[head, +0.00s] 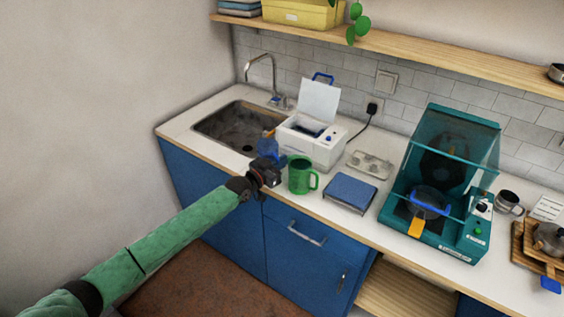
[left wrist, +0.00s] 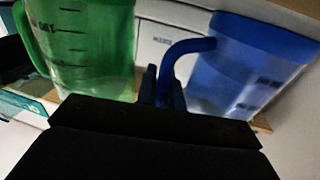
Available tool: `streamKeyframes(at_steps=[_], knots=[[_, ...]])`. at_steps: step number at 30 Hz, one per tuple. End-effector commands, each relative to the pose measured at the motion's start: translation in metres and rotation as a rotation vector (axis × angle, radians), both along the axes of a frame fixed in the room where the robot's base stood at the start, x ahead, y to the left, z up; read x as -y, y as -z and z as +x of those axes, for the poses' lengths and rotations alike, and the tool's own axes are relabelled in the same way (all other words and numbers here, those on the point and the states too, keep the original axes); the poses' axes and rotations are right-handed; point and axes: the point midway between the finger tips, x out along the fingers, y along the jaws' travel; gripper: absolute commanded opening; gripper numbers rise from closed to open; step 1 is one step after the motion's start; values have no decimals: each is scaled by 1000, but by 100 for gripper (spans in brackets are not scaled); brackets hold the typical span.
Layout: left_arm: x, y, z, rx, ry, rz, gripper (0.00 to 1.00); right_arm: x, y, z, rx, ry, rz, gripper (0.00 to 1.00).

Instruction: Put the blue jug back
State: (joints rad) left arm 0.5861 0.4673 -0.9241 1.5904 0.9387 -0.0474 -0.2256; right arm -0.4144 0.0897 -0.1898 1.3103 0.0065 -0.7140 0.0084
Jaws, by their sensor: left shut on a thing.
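The blue jug (head: 267,148) is at the front of the counter, between the sink and the white machine in the head view. In the left wrist view the blue jug (left wrist: 250,65) is translucent, with its handle towards my fingers. My left gripper (head: 268,170) is shut on that handle, and the fingers (left wrist: 164,88) close around it in the left wrist view. The gripper partly hides the jug in the head view, so I cannot tell whether its base touches the counter. My right gripper is not in view.
A green jug (head: 300,175) stands close to the right of my gripper. The white machine (head: 311,140) has its lid up behind. A blue scale-like pad (head: 350,191), a grey tray (head: 369,164) and a teal hooded machine (head: 440,180) stand further right. The sink (head: 235,126) is at left.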

Motion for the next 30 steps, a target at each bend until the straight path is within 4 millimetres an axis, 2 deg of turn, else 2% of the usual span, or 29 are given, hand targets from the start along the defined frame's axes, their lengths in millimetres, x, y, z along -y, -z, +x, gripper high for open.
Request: streamKeyframes(at_steps=[1,3,5,19,23,24,26,30], knots=[[0,0,0,1,0,-1,0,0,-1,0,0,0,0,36],[0,0,0,0,0,0,19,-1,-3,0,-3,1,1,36],[0,0,0,0,0,0,30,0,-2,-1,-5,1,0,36],[0,-3,0,0,0,0,31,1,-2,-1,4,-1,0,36],[-8,1,-7,-1,-1,0,31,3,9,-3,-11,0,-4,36],[-11,1,-10,-1,0,0,31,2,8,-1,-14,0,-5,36],[-16,2,-15,-2,0,-1,31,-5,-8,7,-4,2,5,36],[-31,2,-29,0,0,0,31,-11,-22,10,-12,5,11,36]])
